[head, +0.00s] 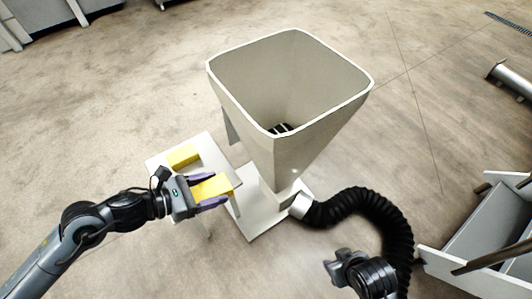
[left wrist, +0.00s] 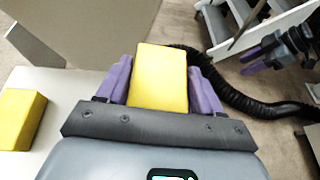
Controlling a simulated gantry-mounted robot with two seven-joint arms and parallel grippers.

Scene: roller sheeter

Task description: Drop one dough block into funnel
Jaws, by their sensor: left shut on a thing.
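A yellow dough block (head: 212,187) is held between the purple fingers of my left gripper (head: 211,191). In the left wrist view the held block (left wrist: 159,77) fills the space between the fingers. The gripper is low, beside the funnel and over the white side table's edge. A second yellow block (head: 183,156) lies on the table; it also shows in the left wrist view (left wrist: 20,118). The large pale funnel (head: 225,105) stands open at the top, right of and above my left gripper. My right gripper (left wrist: 258,57) shows small in the left wrist view, its purple fingers apart and empty.
The white side table (head: 160,158) adjoins the funnel's base. A black ribbed hose (head: 370,208) curves from the base to the right. A grey-white bin unit (head: 485,235) stands at the right edge. The floor around is mostly clear.

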